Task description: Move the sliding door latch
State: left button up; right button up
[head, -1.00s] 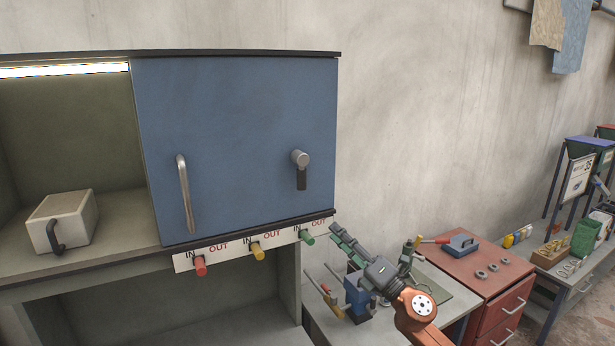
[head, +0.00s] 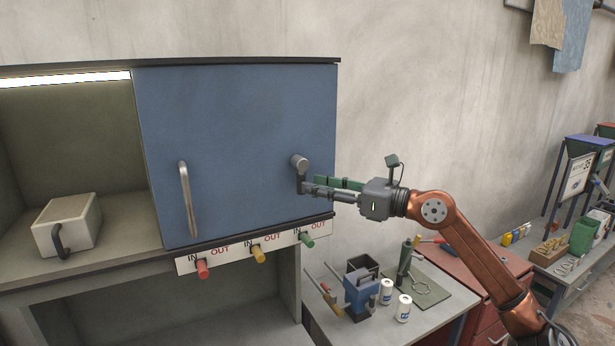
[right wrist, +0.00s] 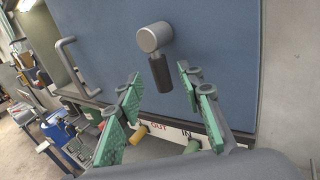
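The blue sliding door (head: 240,130) covers the right part of the cabinet. Its latch (head: 300,164) is a round grey knob with a dark lever hanging straight down, near the door's right edge. My right gripper (head: 308,186) is at the latch lever in the head view, coming from the right. In the right wrist view, the latch (right wrist: 155,50) stands ahead, with its dark lever between the lines of the two green-padded fingers (right wrist: 158,98). The fingers are spread apart, with door visible between them and no clear contact with the lever. My left gripper is not in view.
A metal bar handle (head: 187,198) is on the door's left side. Red, yellow (head: 257,253) and green knobs stick out from a labelled strip below. A grey box (head: 68,224) sits in the open left bay. A bench with a blue vise (head: 360,290) and cans stands below right.

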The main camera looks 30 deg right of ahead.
aim_at(300, 177)
jog(key=p+x, duration=0.1)
jog(key=x, duration=0.2)
jog(key=shift+w+a, duration=0.1)
jog(key=shift+w, duration=0.1)
jog(key=shift+c, duration=0.4)
grip_shut()
